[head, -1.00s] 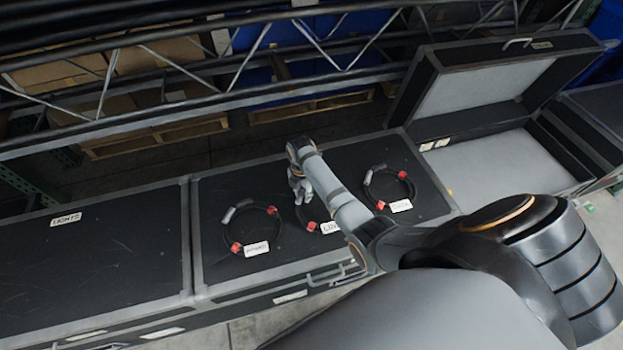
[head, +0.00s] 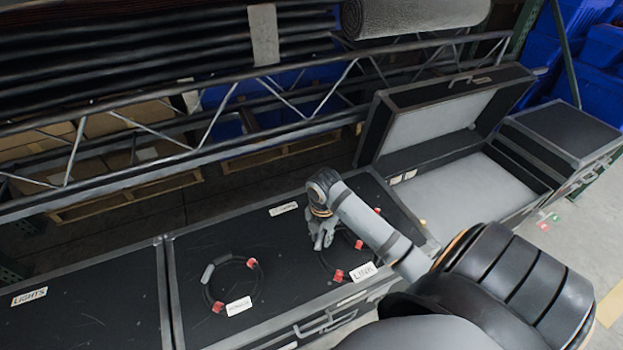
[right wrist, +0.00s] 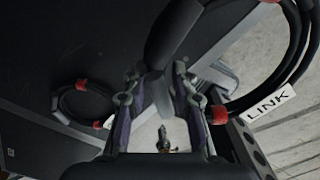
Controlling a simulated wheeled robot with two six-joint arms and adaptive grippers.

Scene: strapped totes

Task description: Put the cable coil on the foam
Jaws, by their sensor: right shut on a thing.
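The black cable coil with red connectors and a LINK tag (head: 339,275) hangs at my right gripper (head: 322,240), in front of the dark case lid. In the right wrist view, the coil's cable (right wrist: 268,92) and LINK tag show large at the right. My right gripper (right wrist: 158,90) is shut on the coil there. The pale grey foam (head: 465,188) fills the open case at the right of the head view and is clear of objects. The gripper is to the left of the foam. My left gripper is not in view.
A second coil (head: 232,283) lies on the closed case top (head: 200,250). My right arm hides part of that top; a red piece (head: 377,210) shows beside it. The open case's raised lid (head: 440,115) stands behind the foam. A closed case (head: 560,130) is further right.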

